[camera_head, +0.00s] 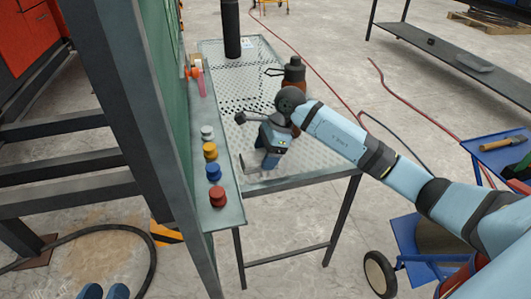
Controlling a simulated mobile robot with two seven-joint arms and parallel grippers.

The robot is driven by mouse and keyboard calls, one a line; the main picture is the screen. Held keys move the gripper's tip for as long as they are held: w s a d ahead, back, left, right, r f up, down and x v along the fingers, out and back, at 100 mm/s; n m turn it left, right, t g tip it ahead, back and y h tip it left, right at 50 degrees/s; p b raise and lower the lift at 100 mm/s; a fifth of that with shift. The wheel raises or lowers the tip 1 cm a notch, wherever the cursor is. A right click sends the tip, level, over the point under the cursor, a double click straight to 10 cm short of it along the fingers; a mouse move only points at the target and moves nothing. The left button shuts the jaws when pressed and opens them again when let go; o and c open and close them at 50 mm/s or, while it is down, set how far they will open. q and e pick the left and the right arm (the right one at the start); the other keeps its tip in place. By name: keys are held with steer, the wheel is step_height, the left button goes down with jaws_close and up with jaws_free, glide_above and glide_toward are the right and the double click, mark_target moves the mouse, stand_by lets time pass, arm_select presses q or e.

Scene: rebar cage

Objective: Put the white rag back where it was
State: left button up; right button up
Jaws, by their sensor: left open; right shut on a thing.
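My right arm reaches in from the right over the perforated metal table (330,166). My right gripper (257,160) is low over the table's near left part, beside the green ledge. It is shut on a small pale thing, which looks like the white rag (247,164); the gripper hides part of it and its outline is hard to make out. I cannot tell if the rag touches the table. My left gripper is not in view.
Several coloured knobs (211,150) stand on the narrow green ledge (228,213) left of the table. A black cylinder (231,30) and a dark bottle (294,72) stand farther back. A blue cart (500,150) with a hammer (503,143) is at right.

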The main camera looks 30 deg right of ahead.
steer(key=o, duration=0.8)
steer(key=shift+d+r+p, duration=0.15)
steer(key=shift+r+p, duration=0.2)
steer(key=shift+r, duration=0.1)
arm_select(q)
step_height(320, 180, up, 6)
steer(key=t+p, duration=0.2)
steer(key=p, duration=0.1)
steer(key=shift+a+n+p, duration=0.25)
steer(key=shift+n+p, duration=0.05)
steer(key=shift+p, duration=0.05)
arm_select(e)
steer(key=v, duration=1.1)
steer(key=shift+d+r, duration=0.1)
steer(key=shift+d, duration=0.05)
